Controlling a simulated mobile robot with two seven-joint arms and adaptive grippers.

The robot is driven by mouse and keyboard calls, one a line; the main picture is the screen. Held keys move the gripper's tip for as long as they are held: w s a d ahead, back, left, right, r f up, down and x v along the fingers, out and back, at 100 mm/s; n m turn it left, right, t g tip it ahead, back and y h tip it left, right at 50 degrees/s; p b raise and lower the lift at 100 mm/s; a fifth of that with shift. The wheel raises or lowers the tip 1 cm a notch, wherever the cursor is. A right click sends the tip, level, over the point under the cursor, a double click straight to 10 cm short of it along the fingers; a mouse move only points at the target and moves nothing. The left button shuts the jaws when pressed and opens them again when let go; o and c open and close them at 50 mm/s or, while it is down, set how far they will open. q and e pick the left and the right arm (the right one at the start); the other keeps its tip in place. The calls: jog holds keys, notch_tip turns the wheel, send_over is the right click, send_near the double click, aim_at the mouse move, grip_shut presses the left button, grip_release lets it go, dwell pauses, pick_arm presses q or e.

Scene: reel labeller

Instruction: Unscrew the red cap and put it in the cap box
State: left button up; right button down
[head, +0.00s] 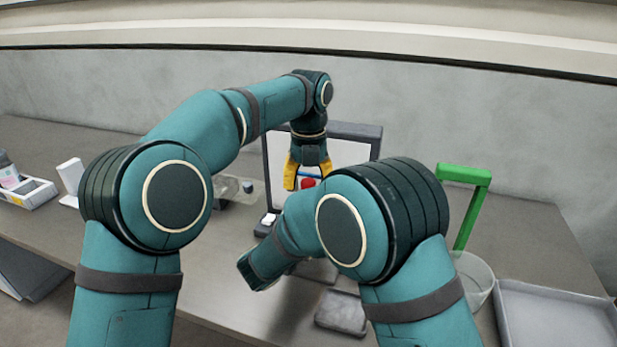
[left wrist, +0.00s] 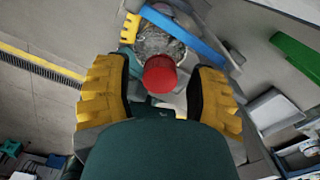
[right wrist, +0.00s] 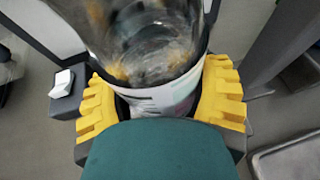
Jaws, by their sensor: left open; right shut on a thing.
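The red cap (head: 309,183) shows between the yellow fingers of my left gripper (head: 307,176), which points down in front of the dark frame. In the left wrist view the red cap (left wrist: 160,74) sits on top of a clear bottle (left wrist: 159,40), with open space between it and both fingers. My left gripper is open around the cap. My right gripper (right wrist: 160,92) is shut on the clear bottle (right wrist: 150,48), which has a pale label band. In the head view my right arm hides most of the bottle. I cannot tell which container is the cap box.
A dark-framed panel (head: 345,132) stands behind the left gripper. A green handle-like post (head: 470,195), a clear round bin (head: 474,280) and a pale tray (head: 555,318) are at right. A grey tray (head: 343,313) lies near the front. A white box (head: 30,192) is far left.

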pick_arm(q)
jog(key=shift+c, duration=0.4)
grip_shut()
